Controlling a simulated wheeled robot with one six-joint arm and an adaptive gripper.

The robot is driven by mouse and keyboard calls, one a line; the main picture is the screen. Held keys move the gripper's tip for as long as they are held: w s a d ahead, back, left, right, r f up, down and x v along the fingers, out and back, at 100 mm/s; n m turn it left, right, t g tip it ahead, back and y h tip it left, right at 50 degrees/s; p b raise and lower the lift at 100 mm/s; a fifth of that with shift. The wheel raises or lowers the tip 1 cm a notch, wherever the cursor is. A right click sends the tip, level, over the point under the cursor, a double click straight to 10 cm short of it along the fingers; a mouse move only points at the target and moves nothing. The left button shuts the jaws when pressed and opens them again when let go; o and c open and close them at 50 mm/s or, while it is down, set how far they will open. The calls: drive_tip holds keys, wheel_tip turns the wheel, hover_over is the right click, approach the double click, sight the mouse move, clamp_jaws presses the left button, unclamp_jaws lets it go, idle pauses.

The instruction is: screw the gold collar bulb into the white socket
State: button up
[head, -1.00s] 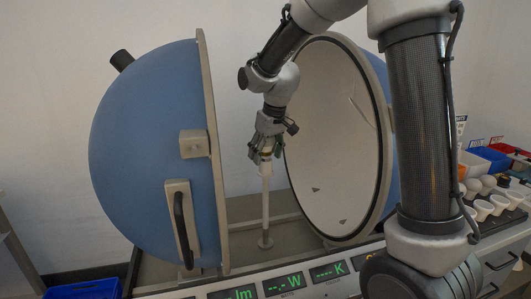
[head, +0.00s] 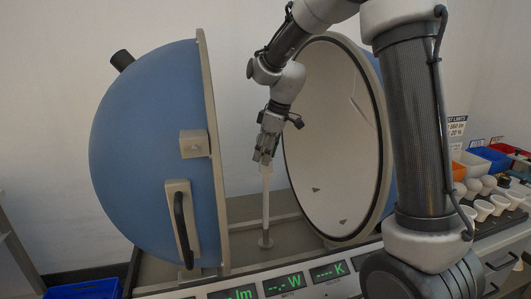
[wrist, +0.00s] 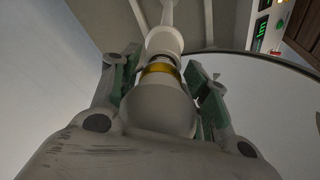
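The gold collar bulb (wrist: 158,106) points away from me in the wrist view, its gold band (wrist: 161,69) close against the white socket (wrist: 164,42). They look in line; how deep the base sits is hidden. My gripper (wrist: 162,80) has its green-padded fingers on both sides of the bulb, and they appear to press on it. In the head view my gripper (head: 265,155) points down at the top of the white post (head: 266,205) that carries the socket. The bulb is mostly hidden by the fingers there.
The post stands between the blue sphere half (head: 150,150) on the left and the open white-lined half (head: 330,130) on the right. The meter panel (head: 290,282) runs along the front. Other bulbs (head: 485,208) and coloured bins (head: 490,158) are at the right.

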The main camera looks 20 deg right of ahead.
drive_tip(key=c, duration=0.3)
drive_tip(key=m+t+h, duration=0.1)
drive_tip(key=m, duration=0.5)
drive_tip(key=m+h, duration=0.1)
drive_tip(key=m, duration=0.2)
drive_tip(key=shift+m, duration=0.4)
drive_tip(key=m+h, duration=0.1)
drive_tip(key=m, duration=0.3)
drive_tip(key=shift+f, duration=0.1)
drive_tip(key=m+h, duration=0.1)
drive_tip(key=m, duration=0.3)
drive_tip(key=m+g+h, duration=0.1)
drive_tip(key=m, duration=0.4)
drive_tip(key=shift+d, duration=0.1)
drive_tip(key=o, duration=1)
